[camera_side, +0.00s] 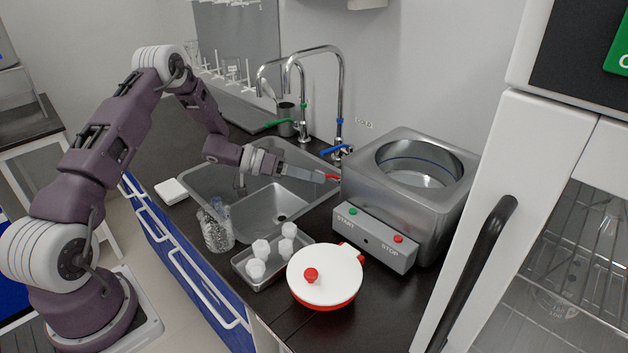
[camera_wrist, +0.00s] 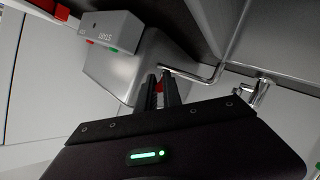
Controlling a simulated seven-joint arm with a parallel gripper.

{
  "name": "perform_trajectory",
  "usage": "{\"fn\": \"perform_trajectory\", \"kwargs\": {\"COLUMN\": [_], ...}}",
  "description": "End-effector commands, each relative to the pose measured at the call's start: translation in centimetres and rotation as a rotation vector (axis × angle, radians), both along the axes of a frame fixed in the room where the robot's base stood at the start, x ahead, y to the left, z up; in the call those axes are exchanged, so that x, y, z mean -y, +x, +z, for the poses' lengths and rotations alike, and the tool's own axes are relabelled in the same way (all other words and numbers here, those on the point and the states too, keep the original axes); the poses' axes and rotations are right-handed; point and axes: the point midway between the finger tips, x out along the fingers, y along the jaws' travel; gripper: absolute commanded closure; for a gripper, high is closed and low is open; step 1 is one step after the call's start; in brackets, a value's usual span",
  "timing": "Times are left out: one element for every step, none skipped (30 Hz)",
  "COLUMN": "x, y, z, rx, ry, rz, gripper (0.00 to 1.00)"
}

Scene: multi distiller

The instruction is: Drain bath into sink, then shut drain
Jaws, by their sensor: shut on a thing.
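The steel bath (camera_side: 440,215) stands on the counter at right, with a round open top; a blue line shows on its inner wall, but I cannot tell the water level. A red drain valve handle (camera_side: 332,177) sticks out of its left side, toward the sink. My gripper (camera_side: 322,177) reaches over the sink from the left and is shut on this handle. In the wrist view, the red handle (camera_wrist: 159,86) shows between the fingertips (camera_wrist: 161,88), partly hidden, beside the bath wall (camera_wrist: 125,68). The steel sink (camera_side: 190,185) lies under my gripper. No flowing water is clearly visible.
A control box (camera_side: 372,238) with START and STOP buttons fronts the bath. Tall taps (camera_side: 341,95) rise behind the sink.

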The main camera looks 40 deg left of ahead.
Motion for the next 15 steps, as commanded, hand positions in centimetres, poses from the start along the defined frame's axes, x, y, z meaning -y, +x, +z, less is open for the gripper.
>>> {"fn": "perform_trajectory", "kwargs": {"x": [0.0,0.1,0.0,0.0,0.0,0.0,-0.1,-0.3,-0.5,-0.7,-0.8,-1.0,-1.1,-1.2,-1.3], "y": [0.1,0.1,0.1,0.1,0.1,0.2,0.3,0.5,0.7,0.9,1.1,1.2,1.3,1.4,1.5], "z": [0.2,0.2,0.2,0.2,0.2,0.2,0.3,0.2,0.2,0.2,0.2,0.1,0.1,0.1,0.2], "rx": [0.005,0.004,0.005,0.005,0.006,0.008,0.010,0.013,0.011,0.012,0.012,0.007,0.008,0.008,0.008], "ry": [-0.002,-0.003,-0.003,-0.003,-0.003,-0.002,-0.002,-0.001,0.004,0.001,0.000,0.002,-0.001,-0.002,-0.003], "rz": [-0.001,0.000,0.001,0.001,0.000,-0.010,-0.028,-0.055,-0.103,-0.138,-0.171,-0.212,-0.235,-0.256,-0.278], "gripper": [1.00,1.00,1.00,1.00,1.00,1.00,1.00,1.00,1.00,1.00,1.00,1.00,1.00,1.00,1.00]}}
